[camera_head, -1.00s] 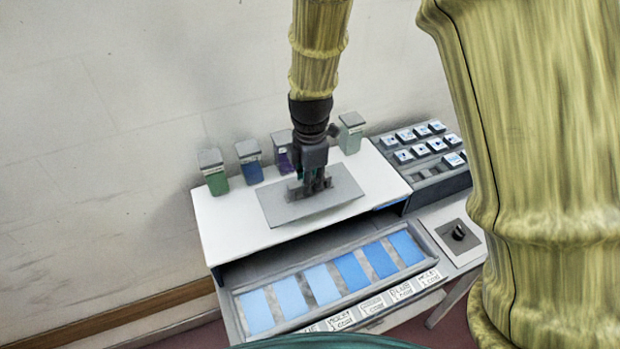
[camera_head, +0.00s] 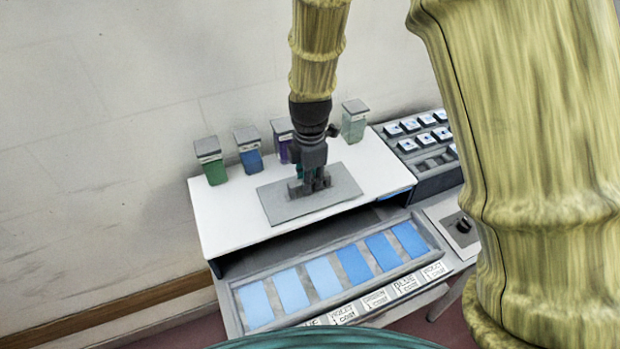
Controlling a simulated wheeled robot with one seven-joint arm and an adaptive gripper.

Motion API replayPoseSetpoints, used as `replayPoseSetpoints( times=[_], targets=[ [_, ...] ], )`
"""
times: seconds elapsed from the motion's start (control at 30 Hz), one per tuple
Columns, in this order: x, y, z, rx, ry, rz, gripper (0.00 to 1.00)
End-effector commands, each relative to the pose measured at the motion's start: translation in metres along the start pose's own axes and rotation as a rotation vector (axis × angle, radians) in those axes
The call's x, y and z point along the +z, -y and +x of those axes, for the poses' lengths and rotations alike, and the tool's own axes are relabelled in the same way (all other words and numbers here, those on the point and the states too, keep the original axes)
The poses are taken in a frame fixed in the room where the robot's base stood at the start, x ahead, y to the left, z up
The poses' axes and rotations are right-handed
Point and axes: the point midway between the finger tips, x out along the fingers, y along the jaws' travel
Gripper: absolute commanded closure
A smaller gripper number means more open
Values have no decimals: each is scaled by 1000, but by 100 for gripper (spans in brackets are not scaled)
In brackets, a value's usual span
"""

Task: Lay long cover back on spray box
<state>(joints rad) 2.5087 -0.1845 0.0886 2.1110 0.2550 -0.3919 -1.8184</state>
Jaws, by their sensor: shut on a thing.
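The long cover (camera_head: 342,186) is a flat grey rectangular plate with a raised grip on top. It is over the white top of the spray box (camera_head: 232,224), toward the right of its middle. I cannot tell whether it touches the white surface or hangs just above it. My gripper (camera_head: 311,184) points down and is shut on the cover's grip. The fingertips are partly hidden against the grip.
Green (camera_head: 211,165), blue (camera_head: 248,152), purple (camera_head: 281,137) and pale green (camera_head: 354,123) lidded containers stand along the back. A tray of blue panels (camera_head: 322,279) lies in front. A rack of small blocks (camera_head: 427,152) and a black knob (camera_head: 463,225) are at right.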

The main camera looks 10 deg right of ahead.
Motion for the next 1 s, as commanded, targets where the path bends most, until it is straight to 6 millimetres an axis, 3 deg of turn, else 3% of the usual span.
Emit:
replayPoseSetpoints(
  times=[0.63,0.67,0.8,1.0],
  targets=[
    [0,0,6,0,0,0,100],
    [0,0,6,0,0,0,80],
    [0,0,6,0,0,0,57],
    [0,0,6,0,0,0,57]
  ],
)
